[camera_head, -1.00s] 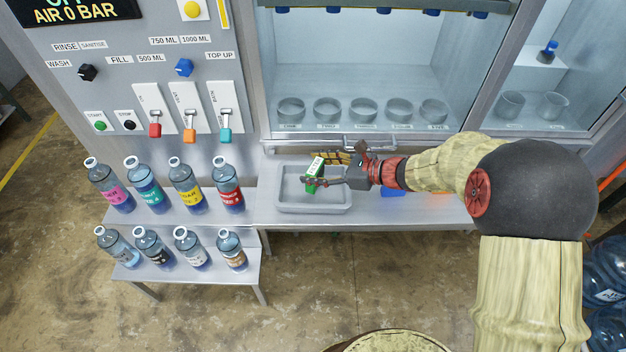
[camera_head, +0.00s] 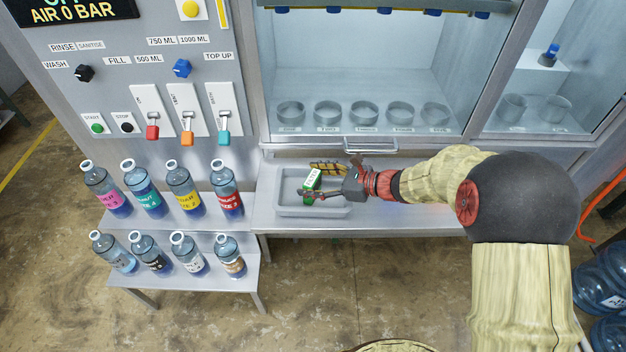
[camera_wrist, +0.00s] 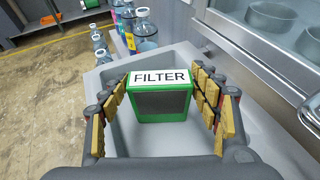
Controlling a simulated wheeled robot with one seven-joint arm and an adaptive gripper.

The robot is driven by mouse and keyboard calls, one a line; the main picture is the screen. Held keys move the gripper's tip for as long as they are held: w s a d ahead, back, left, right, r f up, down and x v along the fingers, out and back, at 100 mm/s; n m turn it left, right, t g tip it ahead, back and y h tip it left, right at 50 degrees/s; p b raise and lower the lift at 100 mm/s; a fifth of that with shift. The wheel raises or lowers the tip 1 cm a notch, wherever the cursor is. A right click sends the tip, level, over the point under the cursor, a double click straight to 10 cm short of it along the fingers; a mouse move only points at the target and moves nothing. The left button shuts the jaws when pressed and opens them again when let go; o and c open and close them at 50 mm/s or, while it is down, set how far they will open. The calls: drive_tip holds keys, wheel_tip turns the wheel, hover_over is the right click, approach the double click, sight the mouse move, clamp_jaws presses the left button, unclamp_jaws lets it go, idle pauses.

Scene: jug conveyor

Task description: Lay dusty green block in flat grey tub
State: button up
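The green block (camera_head: 313,181) has a white top face; in the wrist view the block (camera_wrist: 160,101) reads "FILTER" and has a dark grey front panel. My gripper (camera_head: 318,192) reaches in from the right. In the wrist view its yellow-padded fingers (camera_wrist: 160,84) flank the block, with their tips against its left and right sides. The tub's grey wall (camera_wrist: 100,75) surrounds the block there.
Several labelled bottles (camera_head: 182,190) stand on the two-step shelf left of the tub. The glass cabinet with a handle (camera_head: 371,146) rises behind. The counter right of the tub (camera_head: 420,218) has free room.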

drive_tip(key=shift+o, duration=1.2)
drive_tip(key=shift+s+d+r, duration=0.1)
drive_tip(key=shift+d+r, duration=0.1)
drive_tip(key=shift+r, duration=0.15)
drive_tip(key=p+v, duration=0.4)
drive_tip(key=v, duration=0.7)
drive_tip(key=shift+s+d, duration=0.15)
drive_tip(key=shift+d, duration=0.05)
drive_tip(key=shift+s+a+r+n, duration=0.2)
drive_tip(key=shift+r+n, duration=0.1)
drive_tip(key=s+a+r+n+g+h, duration=0.2)
drive_tip(key=s+r+n+g+h, duration=0.2)
drive_tip(key=s+r+n, duration=0.6)
drive_tip(key=s+d+r+n+t+h, duration=0.1)
drive_tip(key=s+d+r+n+h, duration=0.2)
drive_tip(key=s+n, duration=0.3)
drive_tip(key=s+d+r+n+t+h, duration=0.2)
drive_tip(key=s+d+r+n+h, duration=0.1)
drive_tip(key=s+d+n+h, duration=0.2)
drive_tip(key=shift+s+d+r+n+t, duration=0.2)
drive_tip(key=shift+s+d+n+t, duration=0.1)
drive_tip(key=shift+s+d+n, duration=0.65)
